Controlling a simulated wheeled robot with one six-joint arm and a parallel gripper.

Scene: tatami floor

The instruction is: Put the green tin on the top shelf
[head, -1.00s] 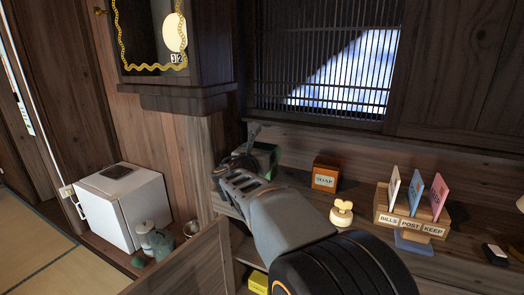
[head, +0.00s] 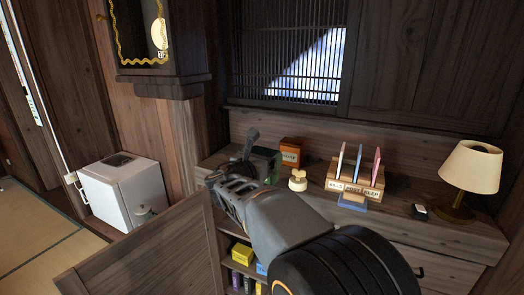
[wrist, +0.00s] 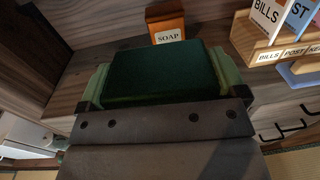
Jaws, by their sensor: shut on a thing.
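My gripper (head: 258,158) is shut on the green tin (head: 268,154), which is mostly hidden behind it in the head view. In the wrist view the dark green top of the tin (wrist: 165,72) fills the middle, between the fingers. The tin is in front of the soap box, near the left end of the counter; I cannot tell whether it touches the counter. Below the counter, the open cupboard shows shelves (head: 233,264), partly hidden by my arm. A yellow box (head: 241,253) stands on the upper visible shelf, with purple items (head: 240,280) below.
The open cupboard door (head: 150,255) sticks out at the lower left. On the counter are an orange soap box (head: 291,151), a cream bell-like object (head: 298,180), a letter rack (head: 350,186) and a lamp (head: 470,172). A small white fridge (head: 125,190) stands left.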

